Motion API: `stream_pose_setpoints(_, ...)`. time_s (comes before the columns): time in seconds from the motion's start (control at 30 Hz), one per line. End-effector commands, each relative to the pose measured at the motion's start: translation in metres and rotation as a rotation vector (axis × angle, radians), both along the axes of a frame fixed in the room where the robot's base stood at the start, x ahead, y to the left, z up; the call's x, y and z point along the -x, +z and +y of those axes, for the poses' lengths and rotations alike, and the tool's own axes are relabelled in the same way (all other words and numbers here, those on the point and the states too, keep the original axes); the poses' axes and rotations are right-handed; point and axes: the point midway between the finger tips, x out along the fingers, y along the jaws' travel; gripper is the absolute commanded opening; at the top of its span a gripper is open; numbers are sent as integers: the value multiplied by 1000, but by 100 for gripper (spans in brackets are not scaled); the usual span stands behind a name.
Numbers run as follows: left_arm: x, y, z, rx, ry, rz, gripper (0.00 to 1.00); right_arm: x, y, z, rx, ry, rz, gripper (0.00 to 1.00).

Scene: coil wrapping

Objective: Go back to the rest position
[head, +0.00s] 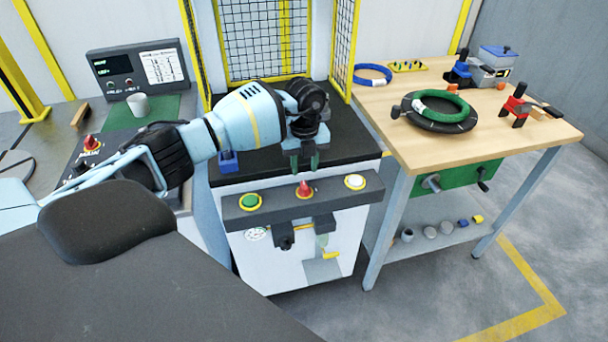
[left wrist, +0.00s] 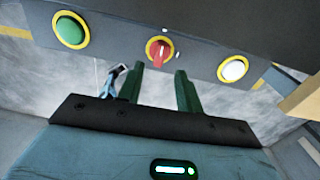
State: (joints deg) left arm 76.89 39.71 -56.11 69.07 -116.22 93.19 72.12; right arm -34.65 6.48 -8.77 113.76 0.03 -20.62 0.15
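My left arm reaches in from the left in the head view. My left gripper (head: 304,162) hangs over the front of the black machine top, just behind the control panel (head: 335,198). Its two dark green fingers stand apart with nothing between them, also in the left wrist view (left wrist: 160,78). The panel carries a green button (head: 250,201), a red switch (head: 304,188) and a white button (head: 355,181). In the left wrist view the red switch (left wrist: 159,49) appears just beyond the fingertips; I cannot tell whether they touch. My right gripper is not in view.
A wooden workbench (head: 400,98) on the right holds a green-wrapped black coil (head: 440,112), a blue ring (head: 372,74) and tools. Yellow-framed mesh guards (head: 265,40) stand behind the machine. A console (head: 138,70) and white cup (head: 139,104) are at the left.

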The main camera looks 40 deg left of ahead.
Motion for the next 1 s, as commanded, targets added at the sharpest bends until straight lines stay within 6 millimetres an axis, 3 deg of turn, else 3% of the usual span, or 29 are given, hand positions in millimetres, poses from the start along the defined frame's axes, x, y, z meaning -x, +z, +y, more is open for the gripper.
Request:
stream_pose_setpoints(0.2, 0, 18, 0, 0, 0, 0, 35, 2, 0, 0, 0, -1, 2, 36)
stream_pose_setpoints(0.77, 0, 17, -1, 2, -2, 1, 35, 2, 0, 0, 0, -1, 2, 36)
stream_pose_setpoints(0.87, 4, 9, -13, 39, -27, 3, 35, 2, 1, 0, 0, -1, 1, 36)
stream_pose_setpoints(1.0, 17, -21, -64, 209, -120, 1, 35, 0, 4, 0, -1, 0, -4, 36)
